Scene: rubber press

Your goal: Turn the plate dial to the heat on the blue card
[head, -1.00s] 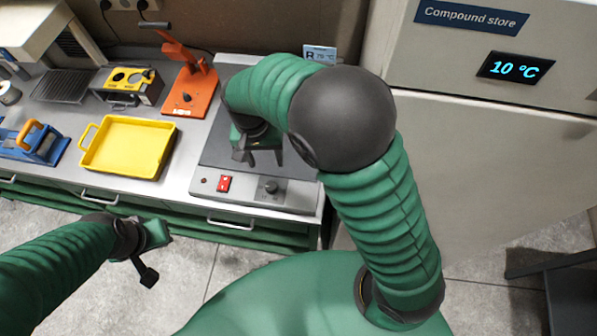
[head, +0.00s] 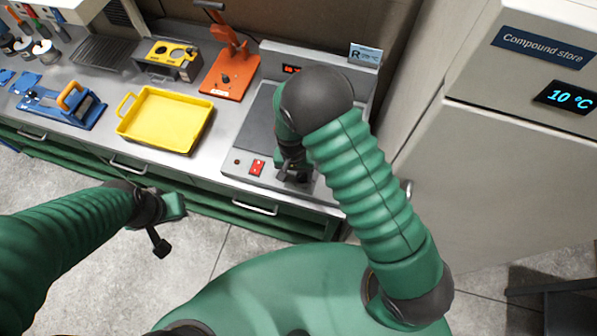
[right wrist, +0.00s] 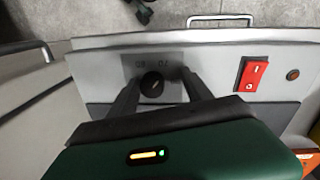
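The grey hot plate (head: 260,125) stands on the bench with a red display (head: 291,69) at its back. The blue card (head: 365,54) stands behind it; it shows an R, and its smaller print is hard to read. The black dial (right wrist: 152,84) is on the plate's front panel, with numbers seen upside down beside it. My right gripper (right wrist: 161,82) is open, with a finger on each side of the dial; contact is unclear. In the head view my right gripper (head: 292,173) hides the dial. My left gripper (head: 163,226) hangs in front of the bench, away from the plate.
A red switch (head: 257,167) sits left of the dial in the head view. A yellow tray (head: 122,128), an orange press (head: 232,70) and a blue tool (head: 65,105) stand further left. A tall compound store cabinet (head: 500,160) stands right of the bench.

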